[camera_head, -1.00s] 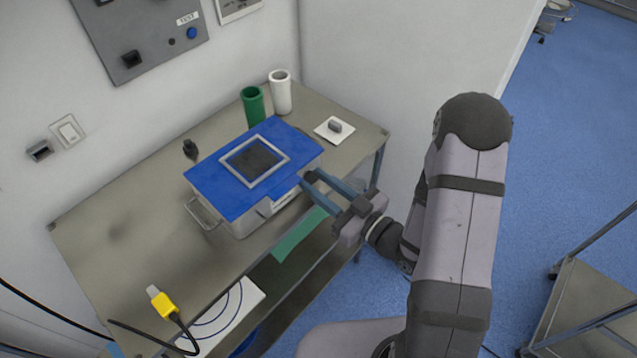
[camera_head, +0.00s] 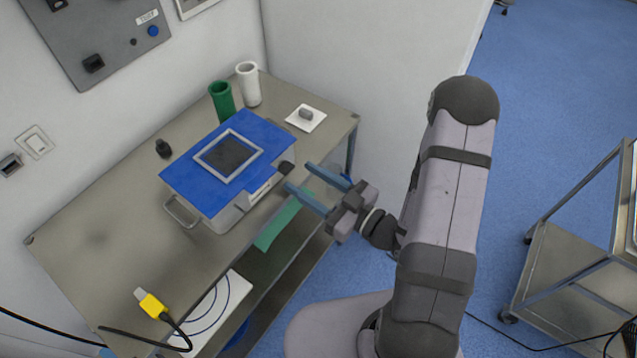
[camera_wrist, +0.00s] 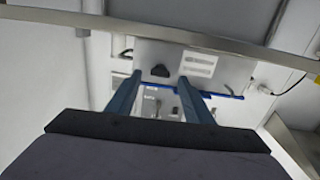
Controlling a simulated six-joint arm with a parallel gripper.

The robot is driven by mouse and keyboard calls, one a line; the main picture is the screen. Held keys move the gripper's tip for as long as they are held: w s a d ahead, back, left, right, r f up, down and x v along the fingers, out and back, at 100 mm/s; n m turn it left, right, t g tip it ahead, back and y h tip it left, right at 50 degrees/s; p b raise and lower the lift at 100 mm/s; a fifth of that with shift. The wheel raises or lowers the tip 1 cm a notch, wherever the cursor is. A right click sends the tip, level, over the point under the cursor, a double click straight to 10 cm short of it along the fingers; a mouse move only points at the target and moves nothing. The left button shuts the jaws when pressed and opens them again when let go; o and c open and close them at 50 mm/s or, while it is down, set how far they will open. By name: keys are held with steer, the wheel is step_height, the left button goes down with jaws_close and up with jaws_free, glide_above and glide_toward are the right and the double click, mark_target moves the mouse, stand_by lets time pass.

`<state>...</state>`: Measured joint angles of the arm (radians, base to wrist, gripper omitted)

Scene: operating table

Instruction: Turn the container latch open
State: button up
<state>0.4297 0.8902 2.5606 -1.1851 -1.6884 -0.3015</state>
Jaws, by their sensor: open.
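The container (camera_head: 233,214) is a grey metal box with a blue lid (camera_head: 190,177), standing on the table. A dark piece, which looks like the latch (camera_head: 287,167), sits on its front near the right end. The wrist view shows this dark piece (camera_wrist: 160,71) beside a pale label (camera_wrist: 198,65) on the container's front. My gripper (camera_head: 298,177) is open, its two blue-grey fingers apart and pointing at the front's right part. Its fingertips look close to the dark piece, with nothing held. I cannot tell whether they touch it or how far the latch is turned.
The table (camera_head: 100,240) also holds a green cup (camera_head: 222,102), a white cup (camera_head: 249,84), a small white plate (camera_head: 306,118) with a grey item, and a yellow connector (camera_head: 151,304) on a cable. A cart (camera_head: 570,265) stands right.

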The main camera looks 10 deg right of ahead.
steer(key=shift+p+v, duration=0.45)
steer(key=shift+v, duration=1.3)
steer(key=w+d+f+g+h+p, duration=0.1)
steer(key=w+d+f+g+h, duration=0.35)
steer(key=f, duration=0.25)
steer(key=s+d+m+g+h, duration=0.2)
steer(key=d+h, duration=0.4)
steer(key=h, duration=0.1)
steer(key=s+a+r+m+g+p, duration=0.2)
steer(key=s+a+r+m+g, duration=0.2)
steer(key=s+r, duration=0.5)
steer(key=s+m+g, duration=0.2)
steer(key=s+g, duration=0.1)
steer(key=s, duration=0.2)
steer(key=shift+r+m, duration=0.3)
steer(key=shift+r, duration=0.1)
